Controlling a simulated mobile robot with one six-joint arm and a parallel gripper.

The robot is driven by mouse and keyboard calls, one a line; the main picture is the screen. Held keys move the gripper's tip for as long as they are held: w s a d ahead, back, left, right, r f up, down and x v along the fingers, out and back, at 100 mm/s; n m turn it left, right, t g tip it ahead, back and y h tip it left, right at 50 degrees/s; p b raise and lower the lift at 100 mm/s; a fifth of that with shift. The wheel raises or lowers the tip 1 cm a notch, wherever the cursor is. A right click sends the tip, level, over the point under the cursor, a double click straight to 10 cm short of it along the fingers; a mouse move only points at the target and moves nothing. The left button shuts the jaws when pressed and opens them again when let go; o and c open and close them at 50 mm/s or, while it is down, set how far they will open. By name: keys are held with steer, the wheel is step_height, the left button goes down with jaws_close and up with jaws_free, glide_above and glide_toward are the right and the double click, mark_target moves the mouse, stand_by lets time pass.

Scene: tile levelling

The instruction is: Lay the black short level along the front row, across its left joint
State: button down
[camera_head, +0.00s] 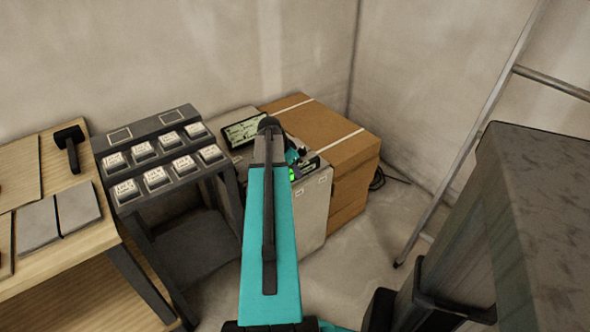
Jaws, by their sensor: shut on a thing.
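My gripper (298,157) shows only in part, behind my teal arm, above the pale cabinet at the centre. It is shut on a small dark piece with a bright green spot (293,174), which looks like the black short level. My arm hides much of it, so I cannot tell whether it touches the cabinet top. Two grey tiles (38,226) lie side by side on the wooden table at the left, with a dark joint between them. The rest of the tile rows is cut off by the left edge.
A black mallet (69,145) lies on the wooden table (88,240). A dark rack (178,180) holds several white labelled boxes. The pale cabinet (316,205) carries a lit screen (244,131). A cardboard box (345,165) stands behind it. A ladder (470,140) leans at the right.

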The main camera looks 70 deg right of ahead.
steer(key=shift+f, duration=0.15)
stand_by(0.4)
steer(key=c, duration=1.6)
jaws_free()
steer(key=shift+o, duration=0.2)
steer(key=v, duration=1.3)
steer(key=shift+a+r, duration=0.2)
steer(key=shift+r, duration=0.1)
